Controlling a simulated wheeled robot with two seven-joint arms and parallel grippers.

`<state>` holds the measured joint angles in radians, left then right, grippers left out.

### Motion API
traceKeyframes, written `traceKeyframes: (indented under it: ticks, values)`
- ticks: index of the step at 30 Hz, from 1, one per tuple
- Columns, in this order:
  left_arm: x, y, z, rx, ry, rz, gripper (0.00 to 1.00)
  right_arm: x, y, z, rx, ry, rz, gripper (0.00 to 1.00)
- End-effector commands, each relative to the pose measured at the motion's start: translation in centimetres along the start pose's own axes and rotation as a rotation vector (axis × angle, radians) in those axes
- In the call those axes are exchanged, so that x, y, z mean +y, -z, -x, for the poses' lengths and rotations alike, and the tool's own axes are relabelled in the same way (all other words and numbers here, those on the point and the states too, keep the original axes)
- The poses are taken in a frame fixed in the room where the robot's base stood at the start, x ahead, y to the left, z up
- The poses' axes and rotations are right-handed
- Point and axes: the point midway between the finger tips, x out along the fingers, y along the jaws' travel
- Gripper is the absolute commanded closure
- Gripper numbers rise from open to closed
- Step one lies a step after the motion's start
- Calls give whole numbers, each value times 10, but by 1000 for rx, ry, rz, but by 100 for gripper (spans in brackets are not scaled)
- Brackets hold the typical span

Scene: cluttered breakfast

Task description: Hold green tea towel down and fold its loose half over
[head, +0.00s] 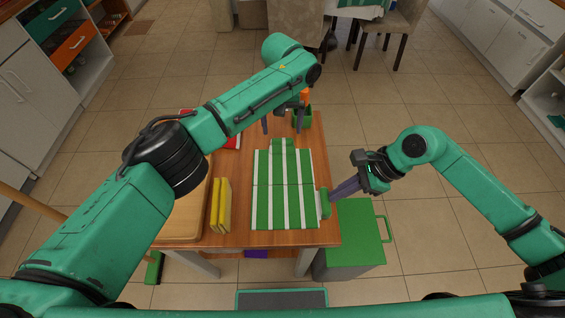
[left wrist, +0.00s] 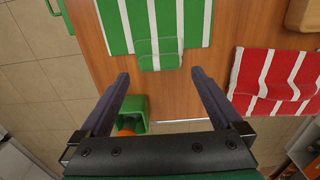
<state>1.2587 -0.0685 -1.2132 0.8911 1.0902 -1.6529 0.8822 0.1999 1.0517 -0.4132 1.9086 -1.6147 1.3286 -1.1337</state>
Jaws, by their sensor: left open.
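The green and white striped tea towel (head: 283,185) lies flat on the wooden table. A small green tab (head: 283,144) sticks out at its far edge; the tab also shows in the left wrist view (left wrist: 158,54). Another green tab (head: 324,204) is at its right edge. My left gripper (head: 283,122) is open and empty beyond the far edge; in the left wrist view its fingers (left wrist: 160,76) stand either side of the far tab, apart from it. My right gripper (head: 333,194) has its fingertips at the right tab; whether they grip it is unclear.
A green container (left wrist: 139,106) with something orange stands by the far table edge. A red and white striped cloth (left wrist: 275,78) lies to one side. Yellow items (head: 221,205) and a wooden board (head: 190,228) are left of the towel. A green bin (head: 355,240) stands right of the table.

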Motion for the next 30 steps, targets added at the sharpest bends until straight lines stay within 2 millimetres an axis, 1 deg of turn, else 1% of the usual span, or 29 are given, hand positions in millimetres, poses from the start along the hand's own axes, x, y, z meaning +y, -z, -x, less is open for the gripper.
traceKeyframes:
  ticks: [13,30]
  values:
    - [0,0,0,0,0,0,0,0,4,-6,0,0,-1,100]
    - [0,0,0,0,0,0,0,1,6,-9,2,-3,-1,100]
